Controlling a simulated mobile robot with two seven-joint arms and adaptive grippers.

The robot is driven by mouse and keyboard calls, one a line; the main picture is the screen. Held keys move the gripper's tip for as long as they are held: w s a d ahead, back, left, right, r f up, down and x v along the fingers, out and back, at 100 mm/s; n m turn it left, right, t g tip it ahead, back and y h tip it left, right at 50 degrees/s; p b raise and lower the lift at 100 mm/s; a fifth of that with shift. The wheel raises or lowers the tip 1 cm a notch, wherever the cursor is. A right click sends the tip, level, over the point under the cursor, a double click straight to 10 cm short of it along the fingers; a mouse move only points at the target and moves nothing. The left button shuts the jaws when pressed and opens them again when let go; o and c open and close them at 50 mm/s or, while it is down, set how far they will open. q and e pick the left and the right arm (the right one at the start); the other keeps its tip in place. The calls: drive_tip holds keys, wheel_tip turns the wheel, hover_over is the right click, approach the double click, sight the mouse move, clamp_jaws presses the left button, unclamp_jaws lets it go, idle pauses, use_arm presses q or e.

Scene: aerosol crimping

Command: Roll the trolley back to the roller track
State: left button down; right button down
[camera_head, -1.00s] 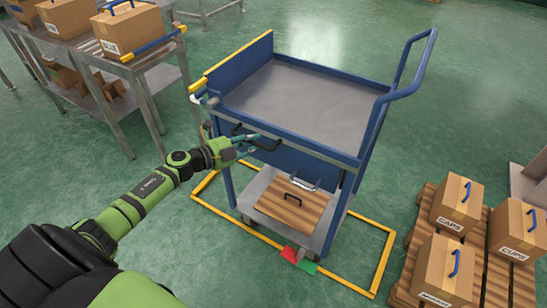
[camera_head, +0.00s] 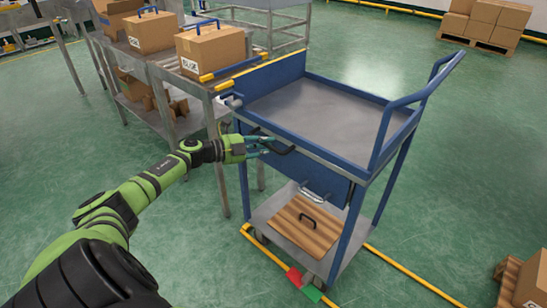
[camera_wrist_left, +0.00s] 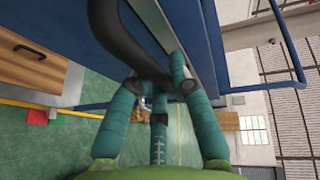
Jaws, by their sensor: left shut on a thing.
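The blue trolley (camera_head: 322,118) stands upright with a bare grey top deck and a lower shelf holding a wooden board with a handle (camera_head: 306,226). Its yellow-edged left end is close beside the roller track (camera_head: 165,72); whether they touch is unclear. My left gripper (camera_head: 268,146) is shut on the black side handle (camera_head: 283,150) of the trolley. In the left wrist view its teal fingers close around the dark handle bar (camera_wrist_left: 145,45). My right gripper is not in view.
Boxes with blue handles stand on the track, one at its near end (camera_head: 211,50). Yellow floor tape (camera_head: 405,268) and a red and green marker (camera_head: 303,284) lie by the trolley's wheels. A pallet with a box (camera_head: 530,278) is at lower right. Open floor lies right of the trolley.

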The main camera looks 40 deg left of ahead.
use_arm(q)
drive_tip(key=shift+a, duration=0.65)
drive_tip(key=shift+a+b, duration=0.4)
drive_tip(key=shift+a, duration=0.2)
drive_tip(key=shift+a+r, duration=0.2)
drive_tip(key=shift+r, duration=0.05)
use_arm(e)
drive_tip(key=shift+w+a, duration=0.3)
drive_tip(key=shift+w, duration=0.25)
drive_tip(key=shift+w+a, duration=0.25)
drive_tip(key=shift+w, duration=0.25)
use_arm(q)
drive_tip(key=shift+w, duration=0.1)
drive_tip(key=c, duration=1.4)
unclamp_jaws()
drive_tip(key=shift+c, duration=0.2)
drive_tip(key=o, duration=0.3)
drive_tip(key=shift+a+f, duration=0.15)
drive_tip(key=shift+o, duration=0.2)
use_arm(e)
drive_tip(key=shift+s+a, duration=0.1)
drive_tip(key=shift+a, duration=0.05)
